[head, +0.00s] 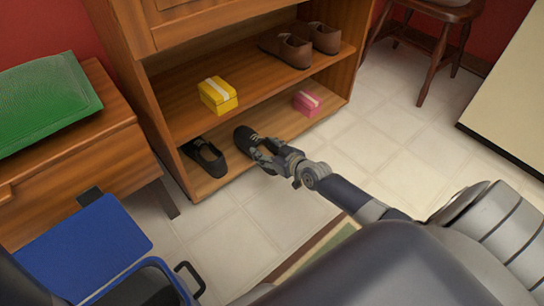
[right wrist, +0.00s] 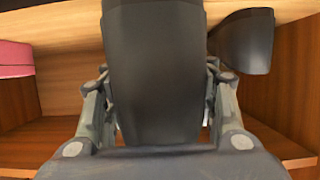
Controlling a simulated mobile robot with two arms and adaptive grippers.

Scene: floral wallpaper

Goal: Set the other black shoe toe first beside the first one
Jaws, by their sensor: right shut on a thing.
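One black shoe (head: 205,157) stands on the bottom shelf board (head: 213,180) of the wooden rack, at its left end. The other black shoe (head: 245,137) is just right of it over the same board, toe pointing inward. My right gripper (head: 266,154) is shut on this second shoe at its near end. In the right wrist view the held shoe (right wrist: 155,70) fills the middle between the fingers, and the first shoe (right wrist: 245,42) shows apart from it at upper right. I cannot tell whether the held shoe touches the board. My left gripper is not in view.
A pink box (head: 307,102) stands farther right on the bottom shelf. A yellow box (head: 218,95) and brown shoes (head: 287,49) are on the shelf above, overhanging the black shoes. A blue open case (head: 90,245) lies at lower left, near a wooden bench (head: 85,160).

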